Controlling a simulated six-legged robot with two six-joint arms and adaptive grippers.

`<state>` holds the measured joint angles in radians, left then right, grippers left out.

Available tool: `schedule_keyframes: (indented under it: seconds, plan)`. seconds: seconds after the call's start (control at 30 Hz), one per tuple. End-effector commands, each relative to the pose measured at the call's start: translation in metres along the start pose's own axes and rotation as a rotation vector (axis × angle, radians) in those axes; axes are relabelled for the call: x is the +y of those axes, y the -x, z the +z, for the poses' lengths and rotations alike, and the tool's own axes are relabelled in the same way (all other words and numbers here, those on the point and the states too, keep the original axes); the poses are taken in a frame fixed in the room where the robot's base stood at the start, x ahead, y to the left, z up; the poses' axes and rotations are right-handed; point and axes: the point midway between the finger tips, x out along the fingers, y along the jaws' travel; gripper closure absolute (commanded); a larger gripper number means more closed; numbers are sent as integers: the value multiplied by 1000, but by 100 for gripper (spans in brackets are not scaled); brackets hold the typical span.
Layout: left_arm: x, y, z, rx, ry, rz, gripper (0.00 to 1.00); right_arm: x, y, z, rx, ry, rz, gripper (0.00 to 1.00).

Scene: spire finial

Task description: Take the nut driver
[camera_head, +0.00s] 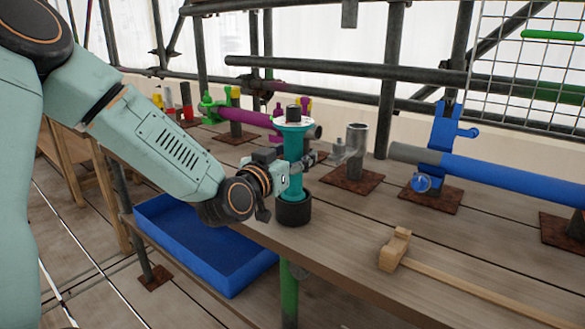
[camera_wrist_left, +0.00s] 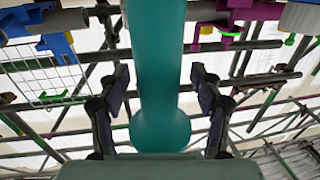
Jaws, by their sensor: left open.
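A teal upright tool that I take for the nut driver (camera_head: 292,148) stands on the wooden bench, its foot in a black round base (camera_head: 293,209). It has a pale ring and a dark knob at its top. My left gripper (camera_head: 303,163) is at its lower shaft, reaching in from the left. In the left wrist view the teal shaft (camera_wrist_left: 159,65) runs between the two dark fingers of the gripper (camera_wrist_left: 160,92), with a visible gap on each side. The left gripper is open. My right gripper is not in view.
A wooden mallet (camera_head: 395,250) lies at the front right. A grey post (camera_head: 356,145) on a rusty plate and a blue clamp with a blue tube (camera_head: 500,174) stand behind. A blue tray (camera_head: 185,240) sits below the bench edge. Scaffold tubes run behind.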

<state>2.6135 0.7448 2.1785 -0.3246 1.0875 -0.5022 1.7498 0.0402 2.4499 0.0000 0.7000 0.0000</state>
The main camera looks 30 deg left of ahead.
Motion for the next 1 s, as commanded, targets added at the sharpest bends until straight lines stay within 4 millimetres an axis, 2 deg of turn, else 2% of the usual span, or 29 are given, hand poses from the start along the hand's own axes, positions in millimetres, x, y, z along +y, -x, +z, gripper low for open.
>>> schedule_keyframes:
  seconds: [0.17, 0.9, 1.0]
  plan:
    - [0, 0, 0, -1, 0, 0, 35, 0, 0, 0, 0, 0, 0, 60]
    - [0, 0, 0, -1, 0, 1, 96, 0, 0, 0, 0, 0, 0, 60]
    - [0, 0, 0, -1, 0, 1, 100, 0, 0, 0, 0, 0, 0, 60]
